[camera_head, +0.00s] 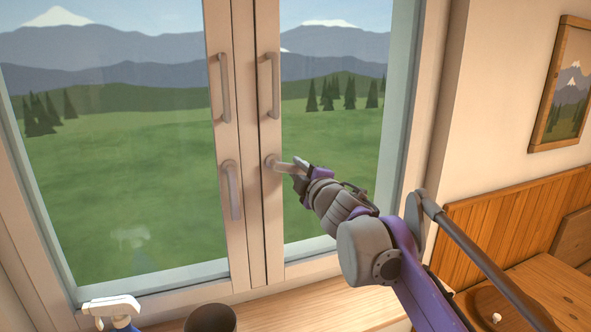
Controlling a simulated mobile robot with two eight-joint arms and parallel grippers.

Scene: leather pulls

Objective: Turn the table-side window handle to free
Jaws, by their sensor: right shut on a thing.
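The table-side window handle (284,165) is a grey lever on the right-hand sash. Its lever sticks out sideways to the right from its base plate, close to level. My right gripper (301,171) is shut on the lever's outer end, and its fingers hide that end. The other window handle (231,190) sits on the left-hand sash, with its lever pointing down. Both sashes look closed against each other. My left gripper is not in view.
Upright pull bars are fixed above the handles, one on the left sash (226,87) and one on the right sash (268,85). A spray bottle (112,307) and a dark pot (210,318) stand below the window. A wooden table (560,290) is at the lower right.

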